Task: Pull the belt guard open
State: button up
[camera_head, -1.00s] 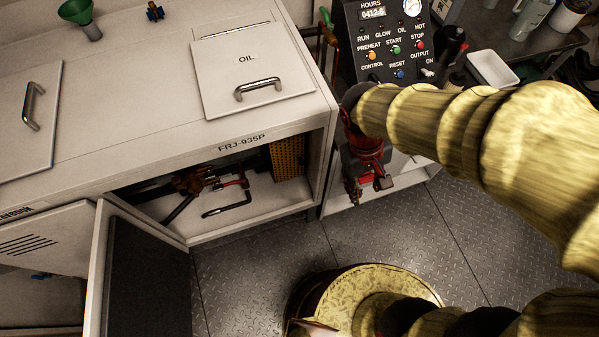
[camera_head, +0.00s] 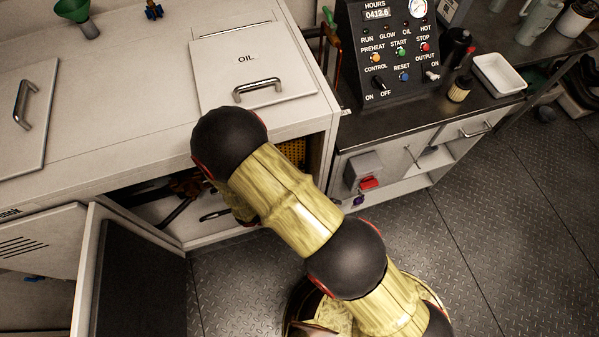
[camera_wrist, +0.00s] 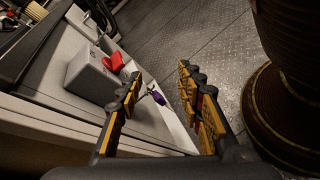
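The belt guard appears to be the yellow perforated panel (camera_head: 296,151) inside the open compartment of the white FRJ-935P cabinet (camera_head: 160,150). In the head view only a strip of it shows, beside my black and yellow arm. The guard cannot be made out in the wrist view. My gripper (camera_wrist: 160,78) shows in the wrist view with its two yellow-and-black fingers apart and nothing between them. In the head view my arm hides the gripper.
A cabinet door (camera_head: 128,275) stands open at lower left. A grey box with a red switch (camera_head: 366,178) sits on the right-hand cabinet, and also shows in the wrist view (camera_wrist: 92,75). A control panel (camera_head: 388,55) stands above. The metal floor (camera_head: 500,230) at right is clear.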

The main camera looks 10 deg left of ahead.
jog(key=w+a+f+t+y, duration=0.4)
jog(key=w+a+f+t, duration=0.15)
jog(key=a, duration=0.25)
jog(key=w+a+f+t+y, duration=0.4)
jog(key=a+f+t, duration=0.1)
jog(key=a+t, duration=0.25)
jog(key=b+x, duration=0.2)
jog(key=x, duration=0.5)
jog(key=shift+w+a+f, duration=0.2)
jog(key=c, duration=0.3)
grip_shut()
